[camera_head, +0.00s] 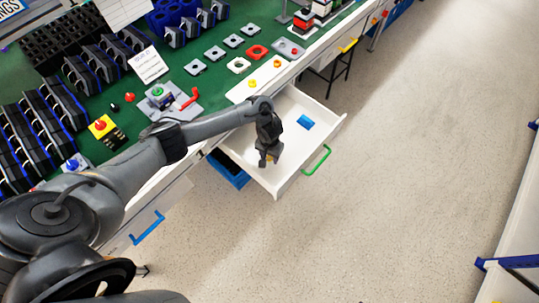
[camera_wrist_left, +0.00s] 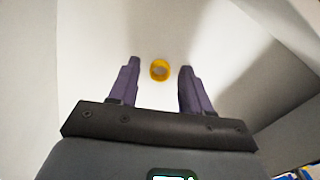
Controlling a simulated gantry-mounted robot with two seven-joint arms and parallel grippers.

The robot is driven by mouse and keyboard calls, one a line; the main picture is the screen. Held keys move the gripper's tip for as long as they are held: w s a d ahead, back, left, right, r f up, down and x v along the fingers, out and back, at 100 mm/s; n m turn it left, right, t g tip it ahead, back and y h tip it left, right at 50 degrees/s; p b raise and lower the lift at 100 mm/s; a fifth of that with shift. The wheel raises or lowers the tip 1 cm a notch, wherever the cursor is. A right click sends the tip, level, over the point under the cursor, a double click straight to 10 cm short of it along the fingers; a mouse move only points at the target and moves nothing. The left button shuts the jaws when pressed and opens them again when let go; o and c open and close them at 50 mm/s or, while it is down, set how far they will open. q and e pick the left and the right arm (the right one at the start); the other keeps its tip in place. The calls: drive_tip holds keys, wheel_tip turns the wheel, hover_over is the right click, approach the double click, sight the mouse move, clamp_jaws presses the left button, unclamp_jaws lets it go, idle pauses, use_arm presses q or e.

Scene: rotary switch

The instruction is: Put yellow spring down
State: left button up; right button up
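The yellow spring (camera_wrist_left: 159,70) shows end-on as a small yellow ring in the left wrist view. It is between the fingertip ends in the picture, with a visible gap on each side, so the fingers do not touch it. It appears to be on the white floor of the open drawer (camera_head: 238,152). My left gripper (camera_head: 268,157) is open and points down into the drawer. In the head view the gripper largely hides the spring. My right gripper is not in view.
A blue block (camera_head: 305,122) lies in the drawer near its far wall. The drawer has a green handle (camera_head: 316,160) on its front. The green bench top (camera_head: 130,85) holds racks, switch parts and a red lever. A closed drawer has a blue handle (camera_head: 147,227). The floor at right is clear.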

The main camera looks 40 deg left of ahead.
use_arm(q)
drive_tip(key=shift+r, duration=0.25)
wheel_tip(320, 180, up, 12)
drive_tip(key=p, duration=0.8)
